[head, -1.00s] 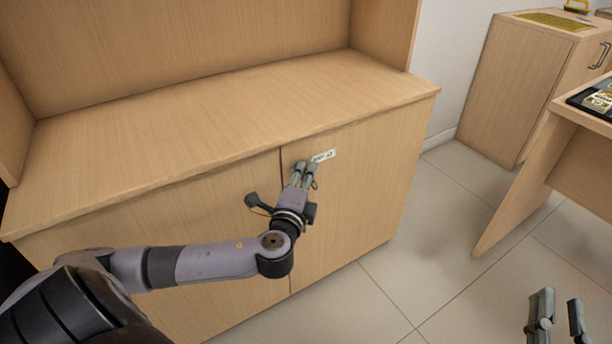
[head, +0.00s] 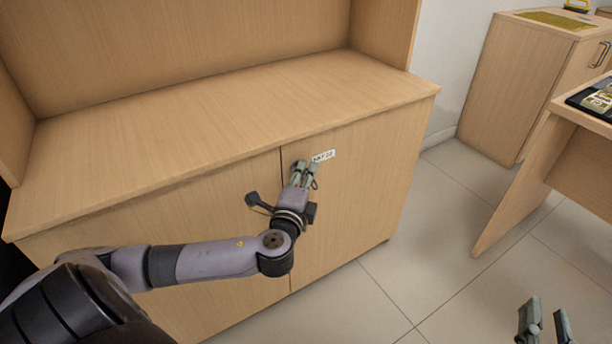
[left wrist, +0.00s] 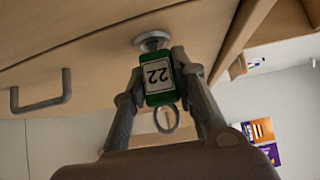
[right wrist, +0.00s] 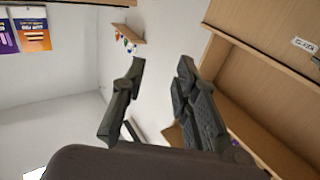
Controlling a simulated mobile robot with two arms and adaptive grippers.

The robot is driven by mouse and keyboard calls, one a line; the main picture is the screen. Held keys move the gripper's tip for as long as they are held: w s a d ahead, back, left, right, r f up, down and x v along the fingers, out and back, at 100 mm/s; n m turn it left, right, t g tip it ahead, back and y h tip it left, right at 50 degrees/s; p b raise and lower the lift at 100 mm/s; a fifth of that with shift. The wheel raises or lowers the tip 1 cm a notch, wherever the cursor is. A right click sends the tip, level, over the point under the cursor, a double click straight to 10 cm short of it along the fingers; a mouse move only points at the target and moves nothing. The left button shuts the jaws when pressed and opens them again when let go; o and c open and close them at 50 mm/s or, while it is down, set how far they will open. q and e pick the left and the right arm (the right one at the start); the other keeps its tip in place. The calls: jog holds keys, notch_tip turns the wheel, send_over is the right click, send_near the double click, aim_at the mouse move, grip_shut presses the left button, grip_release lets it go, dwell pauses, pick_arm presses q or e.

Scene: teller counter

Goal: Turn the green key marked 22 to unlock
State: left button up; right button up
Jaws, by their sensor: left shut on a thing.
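The green key (left wrist: 159,82) with a white label reading 22 sits in a round silver lock (left wrist: 152,40) on the cabinet door, in the left wrist view. A ring (left wrist: 167,120) shows at its near end. My left gripper (head: 304,171) is at the upper left corner of the right cabinet door (head: 350,200), with its fingers shut on the sides of the key. In the head view the fingers hide the key and the lock. My right gripper (head: 543,312) is open and empty, low at the right, away from the cabinet; it also shows in the right wrist view (right wrist: 160,72).
A white label (head: 323,155) is on the door just right of my left gripper. The cabinet top (head: 220,110) is bare. A desk (head: 570,150) with a dark tray (head: 592,98) stands at the right. The floor between cabinet and desk is clear.

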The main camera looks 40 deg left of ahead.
pick_arm(q)
jog(key=shift+p, duration=1.05)
jog(key=shift+m+g+p, duration=0.3)
jog(key=shift+p, duration=0.05)
pick_arm(e)
jog(key=shift+s+d+f+g+h, duration=0.7)
jog(key=shift+s+f+g, duration=0.9)
jog(key=shift+f, duration=1.3)
jog(key=shift+s+d+f+g+h, duration=0.5)
jog(key=shift+s+d+f+g, duration=0.4)
jog(key=shift+f+g, duration=1.6)
pick_arm(q)
jog(key=shift+p, duration=0.75)
jog(key=shift+g+h+p, duration=0.3)
jog(key=shift+p, duration=0.15)
jog(key=shift+m+p, duration=0.3)
jog(key=shift+p, duration=0.1)
pick_arm(e)
jog(key=s+d+f+g+h, duration=0.1)
jog(key=s+d+f+g, duration=0.1)
jog(key=s, duration=0.4)
jog(key=s+d+f+g, duration=0.1)
jog(key=s+f+g, duration=0.2)
jog(key=s, duration=0.3)
jog(key=shift+d+f+m+g+h, duration=0.35)
jog(key=shift+d+m+g+h, duration=0.05)
jog(key=shift+g, duration=0.2)
